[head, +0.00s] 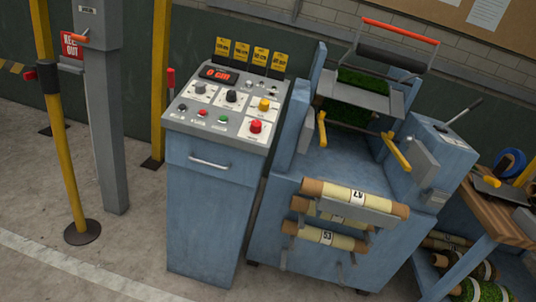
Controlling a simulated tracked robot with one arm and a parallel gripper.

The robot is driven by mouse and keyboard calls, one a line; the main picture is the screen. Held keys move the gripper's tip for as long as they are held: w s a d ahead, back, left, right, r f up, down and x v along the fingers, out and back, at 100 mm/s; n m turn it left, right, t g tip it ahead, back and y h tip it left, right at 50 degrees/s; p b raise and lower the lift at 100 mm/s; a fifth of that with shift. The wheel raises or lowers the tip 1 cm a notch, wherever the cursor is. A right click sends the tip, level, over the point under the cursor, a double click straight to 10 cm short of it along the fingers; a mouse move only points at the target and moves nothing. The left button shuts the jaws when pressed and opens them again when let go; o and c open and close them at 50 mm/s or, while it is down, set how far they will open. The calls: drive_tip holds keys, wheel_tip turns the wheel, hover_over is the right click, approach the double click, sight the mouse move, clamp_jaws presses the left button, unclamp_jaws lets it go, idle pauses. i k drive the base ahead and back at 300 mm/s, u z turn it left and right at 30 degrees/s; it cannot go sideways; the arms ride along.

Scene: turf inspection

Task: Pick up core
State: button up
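Several cardboard cores with pale yellow wraps and white number labels rest in brackets on the front of the blue machine (300,215). The top core (335,194) shows brown ends, and its number looks tilted or upside down. A middle core (318,209) sits just below and is partly hidden by the top one and a bracket. The lowest core (322,237) has a label that reads like 53. My gripper is not in view, so I cannot see whether it is open or shut.
A blue control cabinet (208,215) with buttons and a red display stands left of the machine. A yellow post (70,170) and grey column stand further left. A wooden bench (500,215) with rolls beneath is at right. Concrete floor (130,245) is clear at front left.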

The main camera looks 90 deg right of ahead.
sight(310, 232)
drive_tip(key=k, duration=2.85)
drive_tip(key=z, duration=1.3)
drive_tip(key=i, duration=1)
drive_tip(key=u, duration=0.05)
